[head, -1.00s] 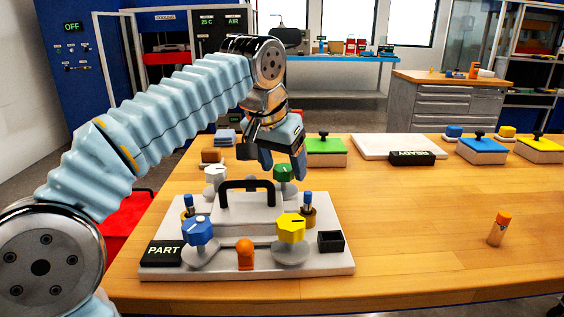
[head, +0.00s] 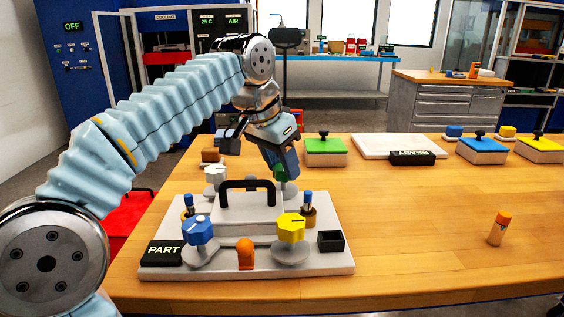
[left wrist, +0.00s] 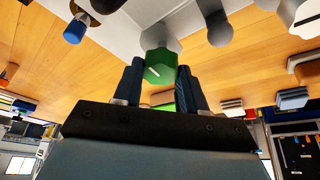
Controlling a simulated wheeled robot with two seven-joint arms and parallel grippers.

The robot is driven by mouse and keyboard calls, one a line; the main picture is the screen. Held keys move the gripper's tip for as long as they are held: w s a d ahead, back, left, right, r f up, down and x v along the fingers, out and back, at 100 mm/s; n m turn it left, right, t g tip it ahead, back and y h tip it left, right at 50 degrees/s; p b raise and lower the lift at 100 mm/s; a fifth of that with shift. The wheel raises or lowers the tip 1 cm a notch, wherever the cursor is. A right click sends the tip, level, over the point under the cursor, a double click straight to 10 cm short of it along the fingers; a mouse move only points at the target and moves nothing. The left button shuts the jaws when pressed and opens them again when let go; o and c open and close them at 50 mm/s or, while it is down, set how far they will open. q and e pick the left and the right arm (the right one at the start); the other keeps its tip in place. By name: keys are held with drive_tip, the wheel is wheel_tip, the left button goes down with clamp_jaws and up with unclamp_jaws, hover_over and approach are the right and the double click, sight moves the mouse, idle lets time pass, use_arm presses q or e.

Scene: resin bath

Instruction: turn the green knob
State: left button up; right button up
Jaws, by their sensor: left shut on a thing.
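The green knob (left wrist: 160,66) sits between the two dark fingers of my left gripper (left wrist: 158,82) in the left wrist view, with a white mark line on its face. In the head view the green knob (head: 277,173) is mostly hidden behind my left gripper (head: 284,165), at the back right of the part fixture (head: 215,266). My left gripper is shut on the knob. The knob stands on its grey base on the fixture. My right gripper is not in view.
The fixture also bears a blue knob (head: 198,231), a yellow knob (head: 291,228), a white knob (head: 215,174), a black handle (head: 247,184) and an orange peg (head: 245,254). A green-topped block (head: 325,146) stands behind right. The table's right middle is mostly clear.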

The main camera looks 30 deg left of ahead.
use_arm(q)
drive_tip(key=m+h, duration=0.1)
drive_tip(key=m, duration=0.2)
drive_tip(key=m+h, duration=0.1)
drive_tip(key=m, duration=0.1)
drive_tip(key=shift+w+a+m+g, duration=0.1)
drive_tip(key=shift+a+m+g, duration=0.05)
drive_tip(key=shift+m+g, duration=0.25)
drive_tip(key=shift+r, duration=0.1)
idle(0.3)
drive_tip(key=o, duration=1.1)
drive_tip(key=shift+c, duration=0.2)
drive_tip(key=v, duration=0.7)
drive_tip(key=shift+r, duration=0.2)
drive_tip(key=shift+a, duration=0.1)
